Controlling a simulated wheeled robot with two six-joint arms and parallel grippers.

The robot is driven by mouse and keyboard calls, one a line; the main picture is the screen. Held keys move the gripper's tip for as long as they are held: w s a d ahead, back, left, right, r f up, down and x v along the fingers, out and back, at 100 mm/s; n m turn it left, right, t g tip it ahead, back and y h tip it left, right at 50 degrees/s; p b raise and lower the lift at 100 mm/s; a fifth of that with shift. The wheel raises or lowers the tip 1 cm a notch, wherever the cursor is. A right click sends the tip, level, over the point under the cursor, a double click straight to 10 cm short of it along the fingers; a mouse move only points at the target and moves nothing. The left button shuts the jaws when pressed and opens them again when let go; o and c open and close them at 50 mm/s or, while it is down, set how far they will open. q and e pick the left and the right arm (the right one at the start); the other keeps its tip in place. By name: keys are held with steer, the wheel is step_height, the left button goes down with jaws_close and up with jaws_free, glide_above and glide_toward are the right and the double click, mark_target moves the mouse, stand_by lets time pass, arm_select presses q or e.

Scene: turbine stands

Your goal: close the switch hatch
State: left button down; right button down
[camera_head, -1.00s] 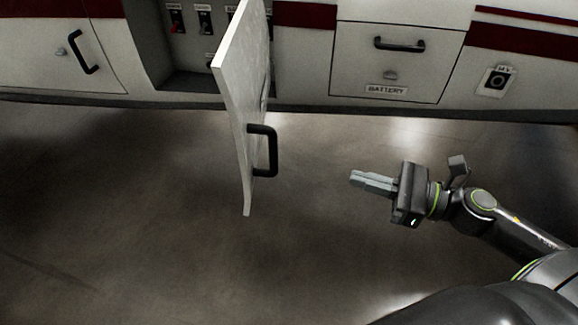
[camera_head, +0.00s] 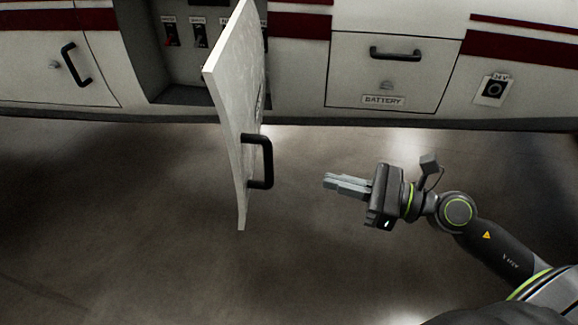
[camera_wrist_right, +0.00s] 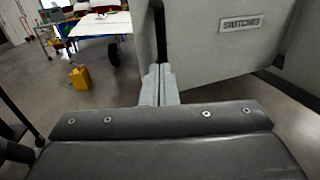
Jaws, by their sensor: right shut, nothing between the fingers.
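The switch hatch door (camera_head: 237,120) stands wide open in the head view, swung out from the cabinet. Its black handle (camera_head: 266,162) is on the face toward my right arm. My right gripper (camera_head: 327,182) is shut and empty, to the right of the handle and apart from it. In the right wrist view the shut fingers (camera_wrist_right: 160,84) point ahead, with a pale panel labelled "SWITCHES" (camera_wrist_right: 240,23) beyond them to the right. The switch compartment (camera_head: 188,94) is open, with several switches (camera_head: 170,34) inside. My left gripper is not in view.
A battery drawer (camera_head: 384,77) and a socket (camera_head: 493,90) are to the right of the hatch. A closed hatch with a handle (camera_head: 76,65) is at the left. A yellow object (camera_wrist_right: 81,78) and a table (camera_wrist_right: 100,25) are far off in the wrist view.

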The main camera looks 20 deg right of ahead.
steer(key=p+x, duration=0.3)
steer(key=x, duration=0.6)
steer(key=shift+w, duration=0.25)
steer(key=shift+a, duration=0.1)
stand_by(0.4)
